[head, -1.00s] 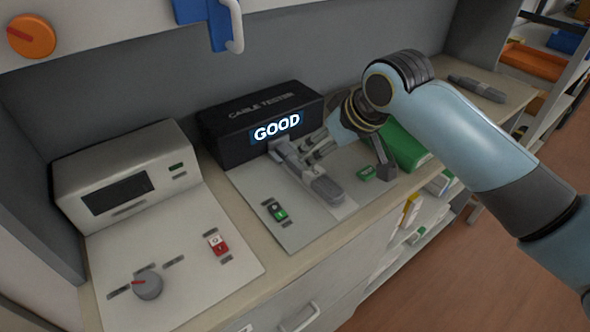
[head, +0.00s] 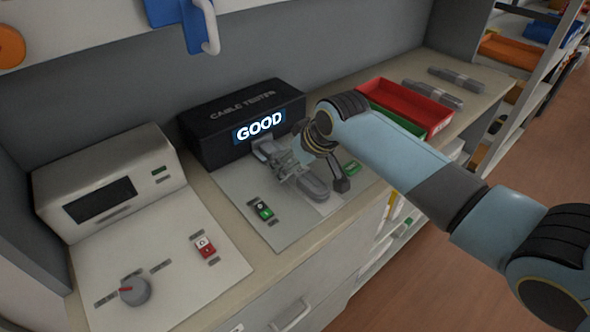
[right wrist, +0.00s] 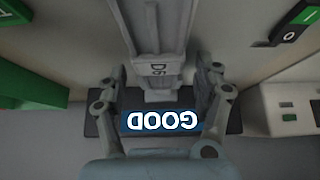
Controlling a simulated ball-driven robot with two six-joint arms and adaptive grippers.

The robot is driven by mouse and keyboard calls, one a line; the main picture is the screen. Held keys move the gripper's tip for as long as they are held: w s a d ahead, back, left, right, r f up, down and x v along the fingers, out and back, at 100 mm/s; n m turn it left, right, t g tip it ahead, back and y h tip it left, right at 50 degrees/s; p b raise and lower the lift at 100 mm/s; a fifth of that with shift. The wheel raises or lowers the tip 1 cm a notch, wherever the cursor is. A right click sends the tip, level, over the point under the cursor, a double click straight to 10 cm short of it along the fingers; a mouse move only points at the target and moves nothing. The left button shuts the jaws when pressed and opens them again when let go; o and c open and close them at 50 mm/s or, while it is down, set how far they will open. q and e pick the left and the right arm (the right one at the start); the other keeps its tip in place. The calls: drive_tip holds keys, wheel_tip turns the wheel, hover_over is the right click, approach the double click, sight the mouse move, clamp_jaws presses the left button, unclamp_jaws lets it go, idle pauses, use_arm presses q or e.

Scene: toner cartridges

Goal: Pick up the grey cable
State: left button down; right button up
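The grey cable (head: 314,187) lies on the white plate in front of the black cable tester (head: 245,118), its far end at the tester's front. The tester's display reads GOOD. My right gripper (head: 290,164) is down over the cable and partly hides it in the head view. In the right wrist view the cable (right wrist: 158,45), marked D6, runs between the two fingers of my right gripper (right wrist: 158,88). The fingers stand apart on either side of it, with gaps that appear to remain. My left gripper is not in view.
A red tray (head: 443,126) and a green tray stand right of the tester, partly behind my right arm. Grey cables (head: 433,94) lie farther right. A beige device with a knob (head: 135,291) stands left. A green switch (head: 264,211) sits on the plate.

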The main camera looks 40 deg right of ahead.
clamp_jaws()
drive_tip(key=shift+r, duration=0.15)
